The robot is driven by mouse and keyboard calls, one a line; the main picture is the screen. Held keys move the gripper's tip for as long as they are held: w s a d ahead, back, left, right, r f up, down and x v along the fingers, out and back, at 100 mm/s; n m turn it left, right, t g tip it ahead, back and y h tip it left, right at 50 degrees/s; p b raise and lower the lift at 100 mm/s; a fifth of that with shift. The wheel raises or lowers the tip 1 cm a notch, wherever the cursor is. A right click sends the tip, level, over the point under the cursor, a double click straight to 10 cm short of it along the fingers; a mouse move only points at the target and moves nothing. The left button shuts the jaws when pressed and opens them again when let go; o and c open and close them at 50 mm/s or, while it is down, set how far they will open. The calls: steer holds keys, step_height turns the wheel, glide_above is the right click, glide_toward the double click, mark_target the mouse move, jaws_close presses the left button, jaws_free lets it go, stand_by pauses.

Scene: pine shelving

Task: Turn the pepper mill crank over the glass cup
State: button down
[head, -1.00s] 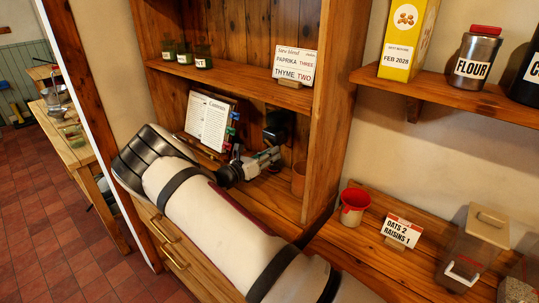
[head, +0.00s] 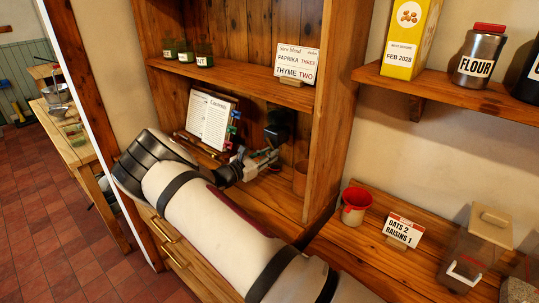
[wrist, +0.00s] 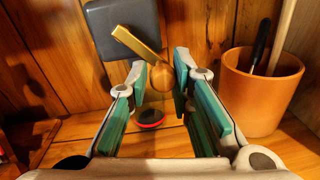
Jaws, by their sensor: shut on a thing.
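The pepper mill (wrist: 115,28) is a dark block on the wooden back wall of the shelf; it also shows in the head view (head: 277,127). Its brass crank arm (wrist: 136,43) slants down right to a round wooden knob (wrist: 162,77). My gripper (wrist: 160,80) is shut on this knob, with a green-padded finger on each side; in the head view the gripper (head: 266,158) is small and partly hidden by my arm. I cannot make out the glass cup in either view.
A terracotta pot (wrist: 262,100) with utensils stands close to the right finger. A red and black round object (wrist: 150,118) lies on the shelf below the knob.

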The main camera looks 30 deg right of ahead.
steer(key=shift+w+a+f+m+t, duration=0.15)
steer(key=shift+w+m, duration=0.25)
steer(key=shift+m, duration=0.75)
steer(key=shift+w+a+r+m+t, duration=0.1)
steer(key=shift+w+m, duration=0.3)
steer(key=shift+m, duration=0.7)
steer(key=shift+w+a+f+m+t, duration=0.15)
steer(key=shift+w+m, duration=0.25)
steer(key=shift+m, duration=0.75)
steer(key=shift+r, duration=0.1)
steer(key=c, duration=1.5)
jaws_free()
steer(key=shift+y, duration=0.3)
steer(key=shift+a+f, duration=0.15)
steer(key=shift+f, duration=0.05)
steer(key=v, duration=1.2)
steer(key=shift+w+r, duration=0.1)
